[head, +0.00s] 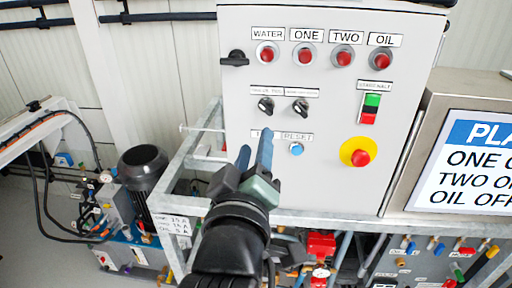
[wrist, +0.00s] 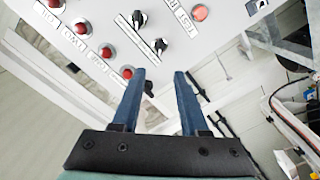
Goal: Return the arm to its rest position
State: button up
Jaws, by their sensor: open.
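My gripper (head: 256,158) is raised in front of the lower left part of a grey control panel (head: 330,135) in the head view. Its two blue fingers point up toward the panel, and one covers part of a label left of the blue RESET button (head: 296,149). In the wrist view the fingers (wrist: 158,75) stand apart with nothing between them. The panel (wrist: 185,15) lies at the top of that view, with red lamps and two black knobs. I cannot tell whether the fingertips touch the panel.
A yellow and red emergency button (head: 360,153) and a green and red switch (head: 370,108) are on the panel's right. A sign (head: 470,165) stands at the far right. A metal frame (head: 190,160), a black motor (head: 142,167) and hoses are at the left.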

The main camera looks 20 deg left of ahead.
jog(key=s+d+r+m+t+h, duration=0.1)
jog(key=s+d+r+m+t, duration=0.2)
jog(key=r, duration=0.5)
jog(key=s+d+r+m+t+h, duration=0.2)
jog(key=s+d+r+m+t, duration=0.1)
jog(key=d+r+m, duration=0.2)
jog(key=s+d+r+m+t+h, duration=0.2)
jog(key=d+r, duration=0.5)
jog(key=r, duration=0.6)
jog(key=shift+s+d+r+m+t, duration=0.25)
jog(key=shift+s+m+t, duration=0.3)
jog(key=shift+m+t, duration=0.5)
jog(key=shift+f, duration=0.1)
